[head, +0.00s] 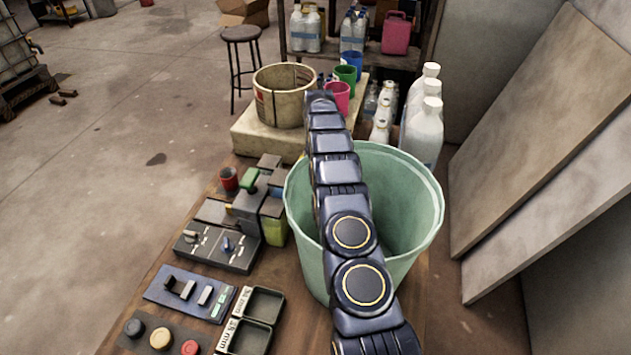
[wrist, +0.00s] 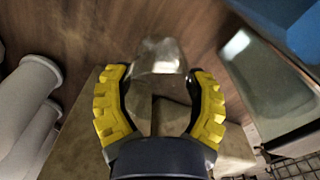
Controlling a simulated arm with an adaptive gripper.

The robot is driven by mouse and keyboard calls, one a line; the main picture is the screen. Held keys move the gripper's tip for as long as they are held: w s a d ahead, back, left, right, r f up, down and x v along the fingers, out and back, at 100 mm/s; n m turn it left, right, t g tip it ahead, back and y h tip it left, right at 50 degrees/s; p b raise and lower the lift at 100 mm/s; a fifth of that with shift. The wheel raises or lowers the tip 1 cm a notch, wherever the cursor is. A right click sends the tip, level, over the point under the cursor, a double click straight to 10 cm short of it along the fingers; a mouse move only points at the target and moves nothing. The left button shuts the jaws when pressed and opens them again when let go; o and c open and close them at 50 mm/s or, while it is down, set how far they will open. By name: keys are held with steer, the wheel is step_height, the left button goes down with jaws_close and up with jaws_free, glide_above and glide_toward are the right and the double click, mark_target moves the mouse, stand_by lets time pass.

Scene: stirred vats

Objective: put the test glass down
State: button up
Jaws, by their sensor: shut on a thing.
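The test glass (wrist: 160,57) is a clear glass between the yellow-padded fingers of my gripper (wrist: 158,78) in the wrist view. My gripper is shut on it. Below and around the glass I see a brown wooden surface and a pale block-like surface (wrist: 80,135); I cannot tell whether the glass touches either. In the head view my arm reaches over the green vat toward the far end of the bench (head: 285,315), and its links hide the gripper and the glass.
The large green vat (head: 415,235) stands under my arm. A beige tub (head: 275,105) sits on a pale block (head: 255,140). Pink (head: 337,98), green (head: 345,73) and blue (head: 352,60) cups stand near the arm's end. White bottles (head: 423,135) stand right; control boxes (head: 215,248) left.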

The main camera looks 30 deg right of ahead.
steer(key=shift+f, duration=1.55)
steer(key=o, duration=1.2)
steer(key=shift+f, duration=0.15)
